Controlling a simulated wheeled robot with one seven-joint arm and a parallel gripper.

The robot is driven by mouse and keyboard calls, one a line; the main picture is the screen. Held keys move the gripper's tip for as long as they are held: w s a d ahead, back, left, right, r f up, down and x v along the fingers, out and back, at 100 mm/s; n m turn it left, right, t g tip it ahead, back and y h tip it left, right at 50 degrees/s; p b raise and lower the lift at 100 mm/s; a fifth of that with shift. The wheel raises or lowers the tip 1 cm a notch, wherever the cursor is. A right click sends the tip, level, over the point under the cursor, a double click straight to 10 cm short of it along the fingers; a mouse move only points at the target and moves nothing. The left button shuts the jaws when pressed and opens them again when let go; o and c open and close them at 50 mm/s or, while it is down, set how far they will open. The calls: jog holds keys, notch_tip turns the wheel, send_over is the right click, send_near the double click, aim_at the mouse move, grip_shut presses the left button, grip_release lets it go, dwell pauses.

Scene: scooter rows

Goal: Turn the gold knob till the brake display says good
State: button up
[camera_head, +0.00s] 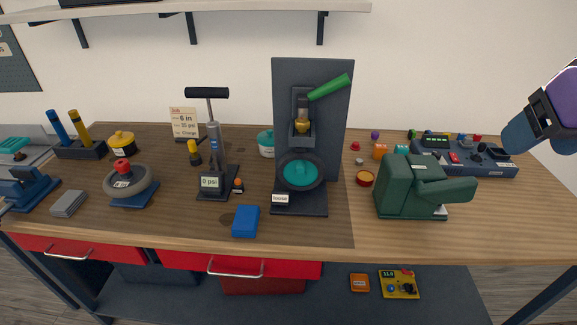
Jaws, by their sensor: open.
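The gold knob (302,126) sits midway up a dark brake stand (338,115), below a green lever (329,87) that points up and right. A dark wheel with a teal hub (300,173) is mounted under the knob. A small white display (281,198) with dark lettering is at the lower left of the stand; its word is too small to read surely. Part of my arm, purple and dark blue, comes in at the upper right, well apart from the stand. My gripper's fingers do not show.
A pump (214,150) stands left of the brake stand. A blue block (246,221) lies in front. A green vise-like machine (410,190) and a control panel (463,156) are to the right. A red cup (364,178) lies between. The table's front right is clear.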

jog(key=w+a+f+n+t, duration=0.25)
jog(key=w+a, duration=0.25)
jog(key=w, duration=0.6)
jog(key=n+t+y, duration=0.2)
jog(key=t+y, duration=0.5)
jog(key=t, duration=0.2)
send_near(305, 124)
jog(key=w, duration=0.1)
jog(key=shift+g, duration=0.25)
jog(key=x, duration=1.1)
jog(key=shift+r, duration=0.2)
jog(key=shift+s, duration=0.1)
jog(key=shift+c, duration=0.2)
jog(key=c, duration=0.9)
